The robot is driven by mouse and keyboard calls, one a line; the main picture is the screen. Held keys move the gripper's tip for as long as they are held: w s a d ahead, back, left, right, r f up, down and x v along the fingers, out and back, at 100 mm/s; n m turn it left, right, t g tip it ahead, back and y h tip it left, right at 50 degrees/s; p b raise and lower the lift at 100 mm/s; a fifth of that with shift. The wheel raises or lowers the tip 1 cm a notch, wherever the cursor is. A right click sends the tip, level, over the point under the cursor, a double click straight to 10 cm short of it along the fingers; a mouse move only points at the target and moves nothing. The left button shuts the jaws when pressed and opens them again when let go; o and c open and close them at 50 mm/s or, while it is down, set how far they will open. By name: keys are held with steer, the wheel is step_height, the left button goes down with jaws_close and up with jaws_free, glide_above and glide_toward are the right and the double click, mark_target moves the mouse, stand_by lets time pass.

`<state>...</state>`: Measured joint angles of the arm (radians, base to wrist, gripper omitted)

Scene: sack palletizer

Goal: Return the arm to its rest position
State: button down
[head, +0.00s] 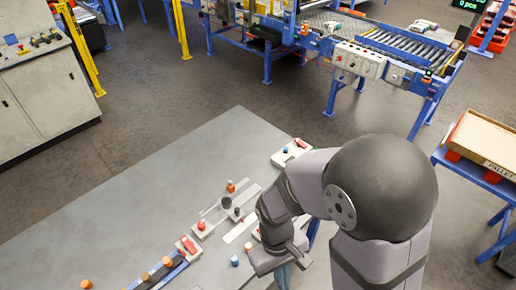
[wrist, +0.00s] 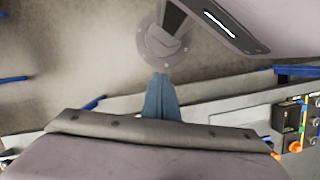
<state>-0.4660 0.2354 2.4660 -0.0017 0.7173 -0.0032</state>
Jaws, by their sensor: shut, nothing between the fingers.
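My gripper shows in the wrist view (wrist: 161,88) as blue-grey fingers held together, with nothing between them. In the head view, my gripper (head: 285,277) is partly hidden at the bottom edge, below my folded arm. It is close to the right edge of the grey table (head: 150,185). I cannot tell its exact height over the table.
Small fixtures with red, orange and blue knobs (head: 201,227) stand along the table's right part, beside my arm. A roller conveyor (head: 405,47) stands behind. A blue stand with a pallet box (head: 485,140) is at the right. The table's left part is clear.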

steer(key=w+d+r+m+t, duration=0.1)
steer(key=w+d+r+m, duration=0.1)
steer(key=d+r, duration=0.1)
steer(key=w+d+r+m+t+y, duration=0.1)
steer(key=w+d+r+m, duration=0.1)
steer(key=d, duration=0.3)
steer(key=shift+w+d+r+m+t, duration=0.25)
steer(key=shift+d+r+m+t, duration=0.2)
steer(key=shift+m, duration=0.25)
